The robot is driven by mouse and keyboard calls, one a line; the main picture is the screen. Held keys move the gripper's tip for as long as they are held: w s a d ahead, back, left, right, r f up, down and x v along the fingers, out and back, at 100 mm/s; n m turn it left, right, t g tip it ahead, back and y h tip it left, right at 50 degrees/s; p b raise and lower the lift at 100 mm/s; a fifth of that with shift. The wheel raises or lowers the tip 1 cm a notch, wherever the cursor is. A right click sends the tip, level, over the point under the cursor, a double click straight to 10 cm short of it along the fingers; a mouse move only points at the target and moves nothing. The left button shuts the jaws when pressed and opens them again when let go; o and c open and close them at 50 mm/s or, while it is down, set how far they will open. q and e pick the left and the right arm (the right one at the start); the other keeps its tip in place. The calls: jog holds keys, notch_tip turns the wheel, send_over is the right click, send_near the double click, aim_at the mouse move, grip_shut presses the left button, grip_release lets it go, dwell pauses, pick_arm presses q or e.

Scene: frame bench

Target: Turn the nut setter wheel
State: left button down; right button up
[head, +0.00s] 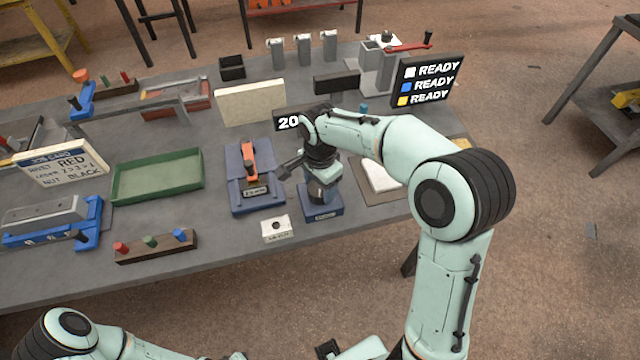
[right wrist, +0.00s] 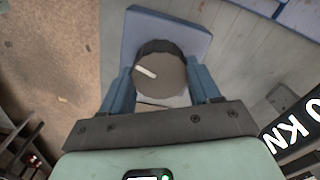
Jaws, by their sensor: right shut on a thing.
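The nut setter wheel (right wrist: 160,72) is a dark round knob with a white mark on its top, above a blue base (right wrist: 190,35). In the right wrist view the blue fingers of my right gripper (right wrist: 162,88) sit on both sides of the wheel and are shut on it. In the head view my right gripper (head: 322,175) is over the blue base (head: 322,212) near the table's front edge; the gripper and wrist hide most of the wheel there. My left arm shows only in part at the bottom left, and its gripper is not visible.
A display reading "20" (head: 288,123) stands behind, partly hidden by my arm. A blue fixture with an orange lever (head: 250,160) and a small white block (head: 277,229) are close on the left. A READY board (head: 428,82) stands back right; a green tray (head: 157,176) lies left.

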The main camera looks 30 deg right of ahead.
jog(key=shift+m, duration=1.1)
jog(key=o, duration=1.1)
jog(key=shift+c, duration=0.2)
jog(key=shift+r, duration=0.1)
pick_arm(q)
jog(key=shift+w+r+p, duration=0.9)
jog(key=shift+r, duration=0.3)
pick_arm(e)
notch_tip(320, 180, up, 13)
jog(key=shift+r, duration=0.15)
pick_arm(q)
jog(key=shift+s, duration=0.1)
